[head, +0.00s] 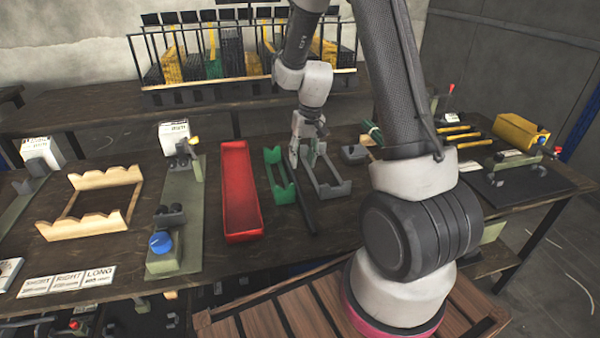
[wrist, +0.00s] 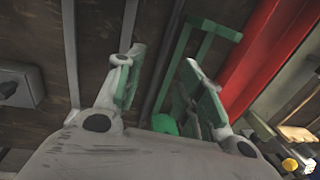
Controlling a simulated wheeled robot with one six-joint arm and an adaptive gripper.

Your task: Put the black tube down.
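The black tube (head: 306,211) is a thin dark rod in the head view. It runs from beneath my gripper (head: 307,150) towards the table's front edge, between the green cradle (head: 281,180) and the grey cradle (head: 322,172). It appears to lie low, at table level; its far end is hidden behind the gripper. My gripper points down over the gap between the cradles. In the wrist view its two fingers (wrist: 163,65) stand apart, with a dark bar running between them. I see no finger pressed against the tube.
A red tray (head: 240,190) stands left of the green cradle, and a wooden rack (head: 95,222) lies further left. A green fixture with a blue knob (head: 160,242) stands between them. A small grey block (head: 354,154) sits right of the grey cradle. The wooden table has bare strips in front.

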